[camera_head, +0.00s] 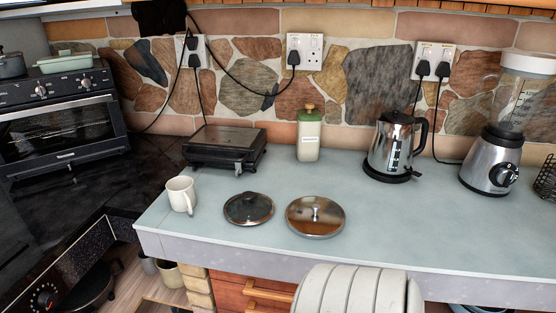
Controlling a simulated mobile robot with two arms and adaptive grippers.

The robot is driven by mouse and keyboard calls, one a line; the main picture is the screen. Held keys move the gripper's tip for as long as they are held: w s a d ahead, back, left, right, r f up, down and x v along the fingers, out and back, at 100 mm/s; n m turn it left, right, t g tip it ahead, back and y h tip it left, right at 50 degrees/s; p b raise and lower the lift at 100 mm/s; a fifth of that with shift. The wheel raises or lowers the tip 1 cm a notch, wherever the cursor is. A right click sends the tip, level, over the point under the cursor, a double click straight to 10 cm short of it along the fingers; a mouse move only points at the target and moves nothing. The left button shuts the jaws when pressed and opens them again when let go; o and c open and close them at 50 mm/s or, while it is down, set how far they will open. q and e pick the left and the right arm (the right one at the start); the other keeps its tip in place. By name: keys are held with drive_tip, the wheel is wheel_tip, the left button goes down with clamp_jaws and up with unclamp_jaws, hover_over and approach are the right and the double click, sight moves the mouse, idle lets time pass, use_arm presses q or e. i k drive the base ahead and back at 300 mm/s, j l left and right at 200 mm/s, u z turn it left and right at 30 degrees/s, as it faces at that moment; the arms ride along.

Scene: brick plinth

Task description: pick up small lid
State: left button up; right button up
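Two round lids lie flat on the pale blue-grey counter (420,232). The left lid (248,208) has a dark, glassy top, a thin rim and a small dark knob; it looks slightly the smaller of the two. The right lid (315,216) is shiny metal with a knob at its middle. The lids lie close together with a narrow gap between them, near the counter's front edge. Nothing covers either lid.
A white mug (181,195) stands left of the lids. A black grill (224,148), a green-topped bottle (308,135), a kettle (391,147) and a blender (490,160) stand behind. An oven (60,125) is at left. The counter right of the lids is clear.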

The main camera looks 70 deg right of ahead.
sight(248, 207)
drive_tip(key=z, duration=1.9)
